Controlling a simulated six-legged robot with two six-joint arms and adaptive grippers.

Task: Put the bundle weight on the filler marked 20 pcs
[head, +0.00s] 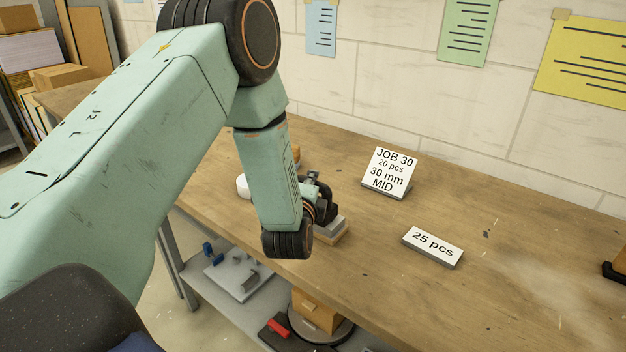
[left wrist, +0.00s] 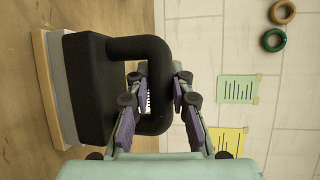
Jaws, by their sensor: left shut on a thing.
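The bundle weight is a black block with a thick loop handle, large in the left wrist view (left wrist: 90,90). My left gripper (left wrist: 162,80) is shut on its handle. The weight sits on or just over a flat grey and wood-coloured stack (left wrist: 60,90); I cannot tell if they touch. In the head view the stack (head: 330,230) lies on the bench below my left gripper (head: 318,192), and my arm hides much of the weight. No 20 pcs mark is readable on the stack. My right gripper is not in view.
A card (head: 389,171) reading JOB 30, 20 pcs, 30 mm, MID stands behind the stack. A 25 pcs label (head: 433,246) lies to its right. A white round thing (head: 243,187) is partly hidden by my arm. The bench (head: 500,290) is clear at the front right.

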